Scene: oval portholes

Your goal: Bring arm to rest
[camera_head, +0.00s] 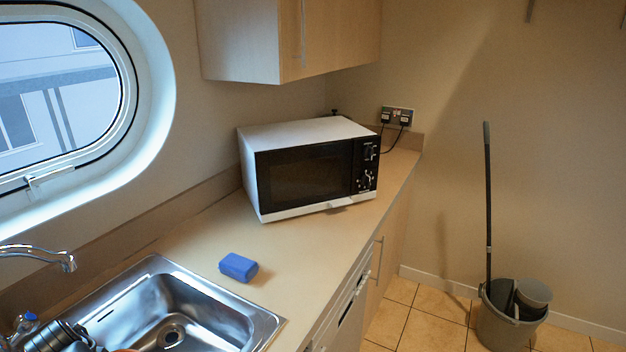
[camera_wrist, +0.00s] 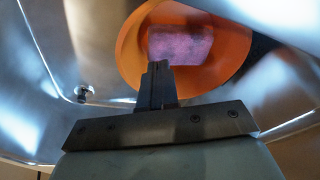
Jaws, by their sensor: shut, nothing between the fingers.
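My gripper (camera_wrist: 156,68) shows in the wrist view with its two fingers together and nothing between them. It is over the steel sink (camera_wrist: 50,115). An orange bowl (camera_wrist: 128,45) lies beyond the fingertips, with a pinkish-purple block (camera_wrist: 180,45) in it. I cannot tell whether the fingertips touch the bowl. In the head view the sink (camera_head: 262,322) is at the lower left. Dark and metallic parts show at its lower left corner, cut off by the frame; I cannot tell clearly what they are.
A blue block (camera_head: 238,267) lies on the counter (camera_head: 310,255) right of the sink. A tap (camera_head: 45,255) juts over the sink's left side. A microwave (camera_head: 310,170) stands behind, under a wall cabinet (camera_head: 285,40). A grey bucket (camera_head: 508,318) with a mop stands on the floor at right.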

